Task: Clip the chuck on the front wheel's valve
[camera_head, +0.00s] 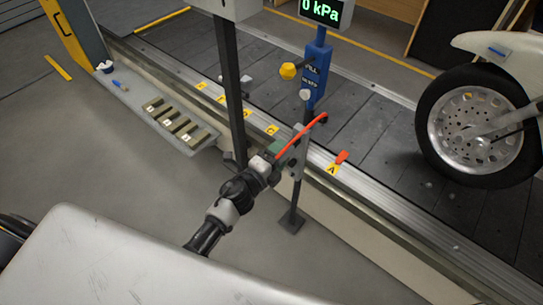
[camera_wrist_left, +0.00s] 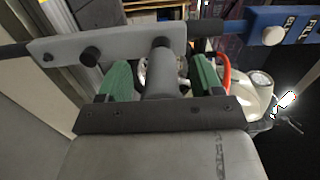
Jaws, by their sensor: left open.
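The front wheel (camera_head: 432,128), a dark tyre on a silver drilled disc, stands at the right of the head view; I cannot make out its valve. My left gripper (camera_head: 277,150) is at the grey post beside the conveyor. In the wrist view its green fingers (camera_wrist_left: 162,80) are apart, on either side of a grey cylinder (camera_wrist_left: 162,70) that looks like the chuck, in front of a grey bracket plate (camera_wrist_left: 112,44). Whether they touch it is unclear. A red hose (camera_head: 305,130) curves up right from there. My right gripper is not in view.
A blue post (camera_head: 319,75) with a "0 kPa" display (camera_head: 321,11) and yellow and white knobs stands behind the bracket. An orange tag (camera_head: 342,157) is by marker A (camera_head: 332,169) on the conveyor edge. A ledge (camera_head: 140,105) with dark blocks lies left.

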